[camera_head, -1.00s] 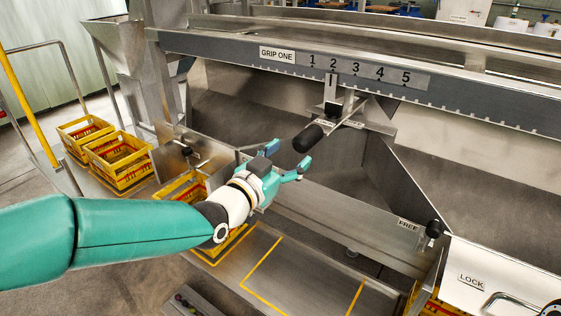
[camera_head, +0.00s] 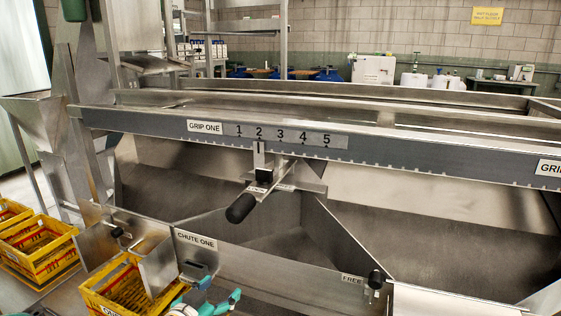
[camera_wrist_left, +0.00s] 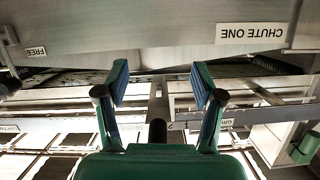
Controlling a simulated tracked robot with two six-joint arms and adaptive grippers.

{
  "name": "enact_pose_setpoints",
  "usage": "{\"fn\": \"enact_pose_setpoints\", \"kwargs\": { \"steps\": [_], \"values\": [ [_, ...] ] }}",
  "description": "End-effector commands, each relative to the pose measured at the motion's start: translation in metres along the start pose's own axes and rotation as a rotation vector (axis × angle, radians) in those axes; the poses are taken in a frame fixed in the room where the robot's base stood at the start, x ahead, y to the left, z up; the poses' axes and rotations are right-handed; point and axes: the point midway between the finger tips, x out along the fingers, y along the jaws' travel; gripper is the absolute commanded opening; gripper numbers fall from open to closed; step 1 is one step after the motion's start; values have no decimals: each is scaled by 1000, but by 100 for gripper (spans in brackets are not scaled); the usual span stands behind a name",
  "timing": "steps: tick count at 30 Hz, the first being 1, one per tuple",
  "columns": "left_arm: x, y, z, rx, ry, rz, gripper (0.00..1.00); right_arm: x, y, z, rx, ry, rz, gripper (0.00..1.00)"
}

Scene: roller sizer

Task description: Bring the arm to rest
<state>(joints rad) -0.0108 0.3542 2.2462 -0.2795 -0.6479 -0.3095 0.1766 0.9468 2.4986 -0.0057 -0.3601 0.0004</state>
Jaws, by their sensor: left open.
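My left gripper (camera_head: 208,305) shows at the bottom edge of the head view, in front of the chute one panel. Its teal fingers are apart with nothing between them. In the left wrist view the two fingers (camera_wrist_left: 158,85) stand spread and empty below the chute one panel (camera_wrist_left: 180,30). The rest of my left arm is below the head view. My right gripper is not in view.
A black-handled lever (camera_head: 241,207) hangs under the GRIP ONE scale (camera_head: 290,135), its pointer near 2. Yellow crates (camera_head: 40,250) stand at left, and another (camera_head: 125,288) sits near my gripper. A black FREE knob (camera_head: 376,279) is at right.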

Motion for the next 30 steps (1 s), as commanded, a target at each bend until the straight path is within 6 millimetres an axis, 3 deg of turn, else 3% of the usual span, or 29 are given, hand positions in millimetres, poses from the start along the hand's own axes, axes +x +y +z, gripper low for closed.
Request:
{"fn": "enact_pose_setpoints", "kwargs": {
  "steps": [1,5,9,12,15,19,23,25,30],
  "values": [
    [7,7,45,-38,-92,17,68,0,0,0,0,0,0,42],
    [7,30,143,-146,-306,51,68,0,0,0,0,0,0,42],
    [-16,62,240,-285,-543,82,68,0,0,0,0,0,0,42],
    [-40,86,293,-379,-695,95,68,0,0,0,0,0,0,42],
    [-67,109,332,-463,-828,103,68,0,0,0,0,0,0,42],
    [-104,137,368,-564,-989,103,68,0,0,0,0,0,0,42],
    [-146,158,385,-719,-1162,48,68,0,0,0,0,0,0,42],
    [-150,155,361,-733,-1157,38,68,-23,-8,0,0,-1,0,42],
    [-161,151,324,-729,-1155,40,68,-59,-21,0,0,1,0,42]
  ]
}}
